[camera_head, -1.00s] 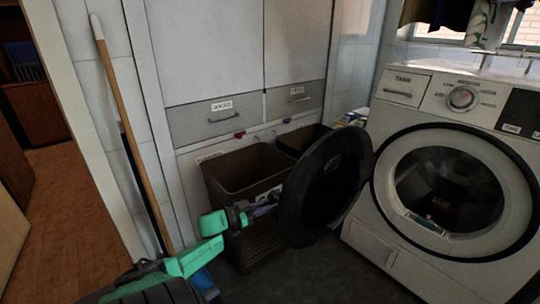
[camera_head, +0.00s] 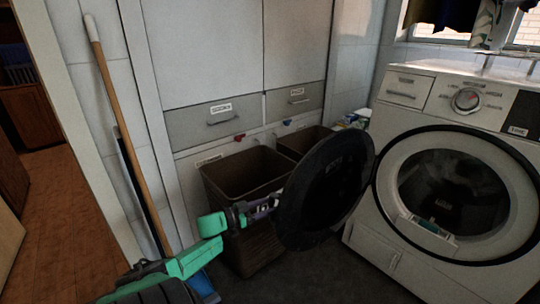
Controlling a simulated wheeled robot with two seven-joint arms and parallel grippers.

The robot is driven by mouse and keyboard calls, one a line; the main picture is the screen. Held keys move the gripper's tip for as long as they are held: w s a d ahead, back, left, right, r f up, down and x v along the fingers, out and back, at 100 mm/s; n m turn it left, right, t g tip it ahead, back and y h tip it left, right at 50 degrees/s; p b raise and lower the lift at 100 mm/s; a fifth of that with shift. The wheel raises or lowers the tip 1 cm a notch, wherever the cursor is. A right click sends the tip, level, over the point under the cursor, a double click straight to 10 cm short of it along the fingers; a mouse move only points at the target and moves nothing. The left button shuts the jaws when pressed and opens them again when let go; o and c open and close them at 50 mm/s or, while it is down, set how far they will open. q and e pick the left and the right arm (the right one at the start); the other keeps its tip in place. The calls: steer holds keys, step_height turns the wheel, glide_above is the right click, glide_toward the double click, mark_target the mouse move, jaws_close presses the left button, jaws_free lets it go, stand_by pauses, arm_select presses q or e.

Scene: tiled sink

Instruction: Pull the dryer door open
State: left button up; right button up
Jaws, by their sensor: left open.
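The dryer (camera_head: 392,222) is a white front-loading machine at the right. Its round black door (camera_head: 328,188) stands swung open to the left of the round opening (camera_head: 455,190), seen at a slant. My left arm, with green links, comes in from the lower left. My left gripper (camera_head: 272,204) is open beside the left edge of the door. Its fingertips are partly hidden by the door, so I cannot tell whether they touch it. My right gripper is not in view.
Two dark bins (camera_head: 245,172) stand behind my left gripper against the white cabinet (camera_head: 215,50). A broom (camera_head: 128,130) leans on the wall at the left. Dark floor is free in front of the dryer.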

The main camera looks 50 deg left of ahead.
arm_select(q)
steer(key=p+v, duration=0.3)
steer(key=v, duration=1.1)
steer(key=shift+s, duration=0.25)
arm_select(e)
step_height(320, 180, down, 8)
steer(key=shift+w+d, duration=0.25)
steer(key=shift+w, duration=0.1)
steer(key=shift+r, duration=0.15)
